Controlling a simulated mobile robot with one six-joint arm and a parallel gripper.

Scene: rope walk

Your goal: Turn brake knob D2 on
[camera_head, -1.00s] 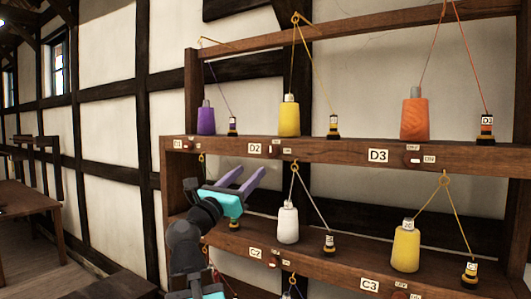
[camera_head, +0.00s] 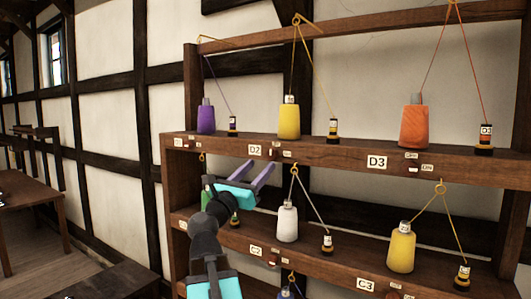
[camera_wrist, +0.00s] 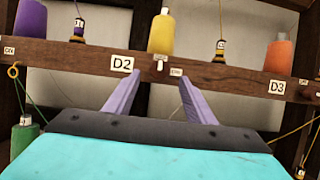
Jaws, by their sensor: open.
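The D2 label (camera_head: 255,150) is fixed on the front of the upper shelf board, with the small dark red brake knob D2 (camera_head: 274,154) to its right and an ON tag (camera_head: 288,154) beyond that. My gripper (camera_head: 261,166) is open and empty, its two purple fingers pointing at the board just below the knob. In the wrist view the D2 label (camera_wrist: 122,64) is left of the fingers. The ON tag (camera_wrist: 176,71) shows between my gripper's fingertips (camera_wrist: 160,78), with the knob beside it, small and hard to make out. I see no contact.
A yellow spool (camera_head: 289,118) stands above the knob, with a purple spool (camera_head: 206,116) left and an orange spool (camera_head: 414,122) right. A white spool (camera_head: 287,222) stands on the shelf below, right of my arm, with a thread rising from it.

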